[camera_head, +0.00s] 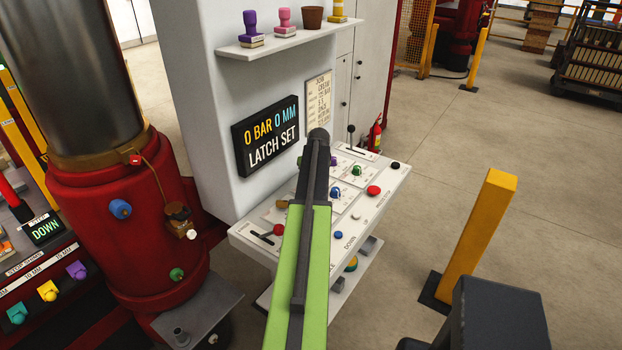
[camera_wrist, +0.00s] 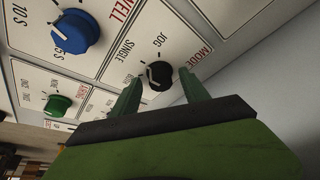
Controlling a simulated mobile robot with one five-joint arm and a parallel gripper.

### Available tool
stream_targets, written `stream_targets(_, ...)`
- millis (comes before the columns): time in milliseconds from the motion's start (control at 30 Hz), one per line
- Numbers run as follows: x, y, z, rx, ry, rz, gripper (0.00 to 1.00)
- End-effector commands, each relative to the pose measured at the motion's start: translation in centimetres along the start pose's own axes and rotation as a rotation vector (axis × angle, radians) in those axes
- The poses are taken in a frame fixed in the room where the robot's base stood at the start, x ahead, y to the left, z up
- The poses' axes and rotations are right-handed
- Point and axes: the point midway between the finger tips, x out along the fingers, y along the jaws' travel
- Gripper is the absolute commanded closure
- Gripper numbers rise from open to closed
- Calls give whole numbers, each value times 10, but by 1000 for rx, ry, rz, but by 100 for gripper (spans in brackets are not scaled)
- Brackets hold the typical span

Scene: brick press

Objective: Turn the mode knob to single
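The black mode knob (camera_wrist: 160,76) shows in the wrist view on a white panel, under the red word MODE. JOG and SINGLE are printed around it, with a third label partly hidden by a finger. A white mark on the knob points roughly left in the picture; I cannot tell exactly which label it meets. My gripper (camera_wrist: 161,75) is open, with one green finger on each side of the knob. Small gaps show between fingers and knob; contact is not visible. In the head view my arm hides the gripper and the mode knob.
A blue knob (camera_wrist: 75,32) and a green knob (camera_wrist: 58,105) sit nearby on the panel. In the head view the console (camera_head: 385,185) carries a red button (camera_head: 374,190) and levers. A display (camera_head: 266,136) reads 0 BAR 0 MM, LATCH SET. A yellow post (camera_head: 478,238) stands right.

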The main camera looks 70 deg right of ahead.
Motion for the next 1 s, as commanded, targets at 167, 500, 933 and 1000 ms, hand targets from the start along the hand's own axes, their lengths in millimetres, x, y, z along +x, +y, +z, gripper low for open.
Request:
stream_targets(167, 0, 0, 0, 0, 1, 0, 47)
stream_targets(500, -34, -1, -3, 1, 2, 0, 47)
stream_targets(933, -136, 0, -3, 0, 1, 0, 47)
stream_targets(1000, -152, 0, -3, 0, 1, 0, 47)
